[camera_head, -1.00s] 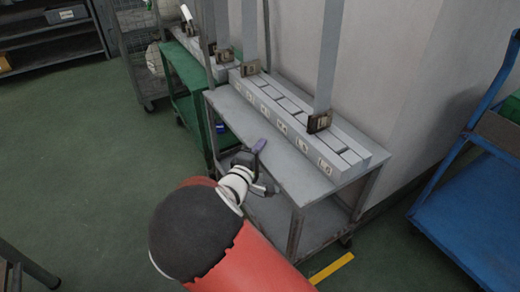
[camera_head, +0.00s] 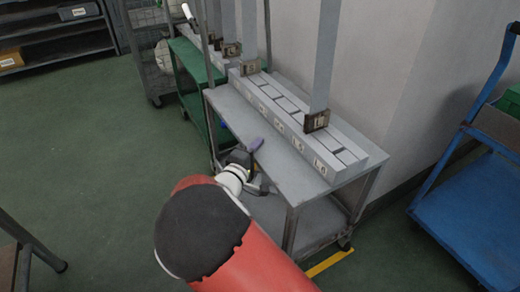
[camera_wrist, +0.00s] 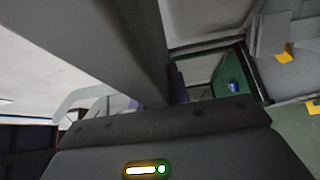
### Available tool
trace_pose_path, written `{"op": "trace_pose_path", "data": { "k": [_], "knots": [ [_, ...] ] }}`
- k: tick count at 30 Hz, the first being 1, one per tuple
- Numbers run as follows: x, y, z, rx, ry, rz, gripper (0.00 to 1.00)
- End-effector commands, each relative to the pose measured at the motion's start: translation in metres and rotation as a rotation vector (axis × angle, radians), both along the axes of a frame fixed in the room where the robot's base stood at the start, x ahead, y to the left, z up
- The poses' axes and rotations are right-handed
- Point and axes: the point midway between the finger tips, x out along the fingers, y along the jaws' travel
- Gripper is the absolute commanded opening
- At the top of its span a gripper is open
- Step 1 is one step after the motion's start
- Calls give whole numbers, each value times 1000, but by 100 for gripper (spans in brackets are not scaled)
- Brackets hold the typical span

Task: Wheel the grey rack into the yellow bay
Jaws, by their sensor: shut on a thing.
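The grey rack (camera_head: 278,164) is a wheeled metal cart with a flat top and a lower shelf, standing along the pale wall. On its top lies a long slotted grey block (camera_head: 323,156) with labelled slots and several tall upright boards. My gripper (camera_head: 255,172) is at the rack's near left side, shut on its frame; my own arm partly hides the grip. In the wrist view a thick grey bar (camera_wrist: 135,45) crosses above the gripper's body. A yellow floor strip (camera_head: 330,263) shows by the rack's front right wheel; the rest of the bay is hidden or out of view.
A green cart (camera_head: 190,72) stands close behind the rack at the left, with a wire cage trolley (camera_head: 150,55) beyond. A blue cart (camera_head: 470,215) stands to the right, with a floor gap between. Dark shelves (camera_head: 60,45) are at the back left. The left green floor is open.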

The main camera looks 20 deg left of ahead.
Motion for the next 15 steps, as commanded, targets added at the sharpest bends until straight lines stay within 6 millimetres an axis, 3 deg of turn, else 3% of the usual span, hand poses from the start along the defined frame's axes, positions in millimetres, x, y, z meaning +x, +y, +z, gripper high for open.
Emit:
{"op": "trace_pose_path", "data": {
  "k": [8, 9, 13, 15],
  "knots": [
    [0, 0, -1, 0, 2, -2, 0],
    [0, 0, -1, 0, 2, -2, 23],
    [0, 0, 0, 0, 1, -2, 40],
    [0, 0, 0, 0, 1, -2, 44]
  ]
}}
